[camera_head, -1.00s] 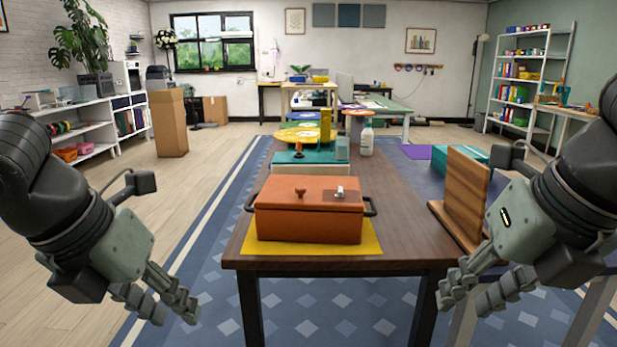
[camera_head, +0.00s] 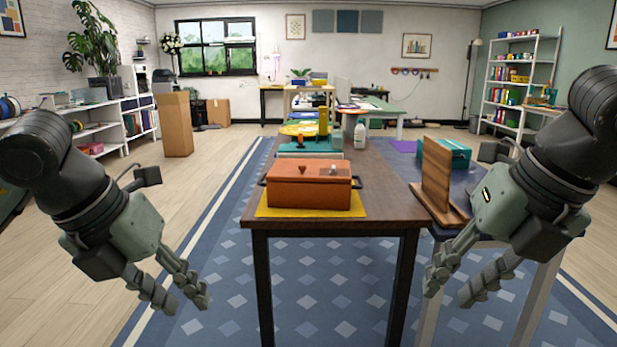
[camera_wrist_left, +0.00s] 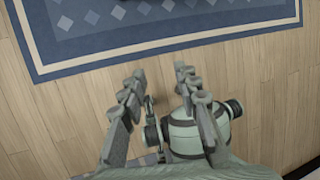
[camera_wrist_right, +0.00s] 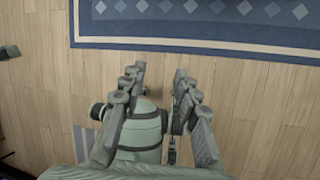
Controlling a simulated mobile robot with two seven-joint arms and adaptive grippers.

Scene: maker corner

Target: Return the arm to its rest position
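My left gripper (camera_head: 182,296) hangs at the lower left of the head view, over the floor and left of the table. Its fingers are apart with nothing between them, as the left wrist view (camera_wrist_left: 158,88) shows. My right gripper (camera_head: 452,290) hangs at the lower right, in front of the table's right side. Its fingers are also apart and empty in the right wrist view (camera_wrist_right: 158,85). Both arms are bent, with the fingers pointing down and inward. Neither gripper touches anything.
A dark wooden table (camera_head: 385,200) stands ahead, with an orange lidded box (camera_head: 310,188) on a yellow mat (camera_head: 265,208) near its front edge. A wooden board stand (camera_head: 436,180) is at its right. Below the grippers are a blue rug (camera_head: 225,262) and bare wooden floor.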

